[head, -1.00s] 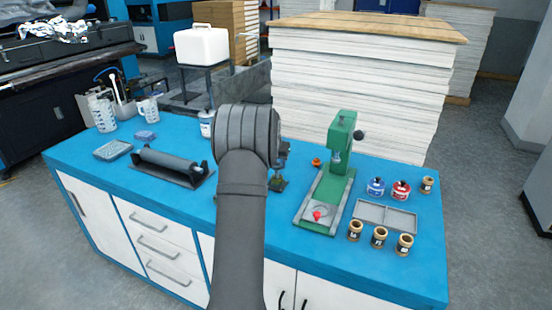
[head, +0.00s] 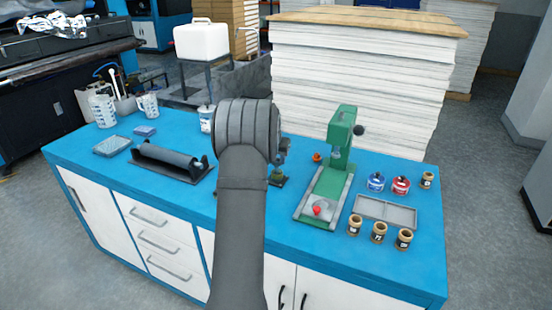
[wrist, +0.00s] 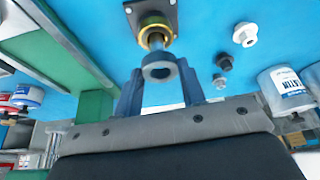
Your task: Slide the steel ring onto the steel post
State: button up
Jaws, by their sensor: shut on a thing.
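The steel ring (wrist: 146,74) is dark blue-grey and sits between the fingertips of my gripper (wrist: 159,84) in the wrist view. My gripper is shut on it. The steel post (wrist: 156,40) shows just beyond the ring, rising from a brass collar on a dark square base plate (wrist: 130,12). The ring's near rim overlaps the lower part of the post in the picture. I cannot tell whether the post's tip is inside the ring. In the head view the base (head: 277,181) shows beside my arm, which hides most of my gripper and the ring.
A green press (head: 340,140) stands right of the post; its green side (wrist: 60,40) fills the wrist view's left. A black roller (head: 170,160) lies left.

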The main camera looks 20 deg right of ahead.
jog(key=shift+f, duration=1.8)
dwell(0.4)
jog(key=o, duration=1.6)
jog(key=shift+r, duration=0.1)
notch_tip(320, 180, up, 9)
dwell(0.4)
jog(key=shift+f, duration=3.8)
jog(key=shift+r, duration=0.1)
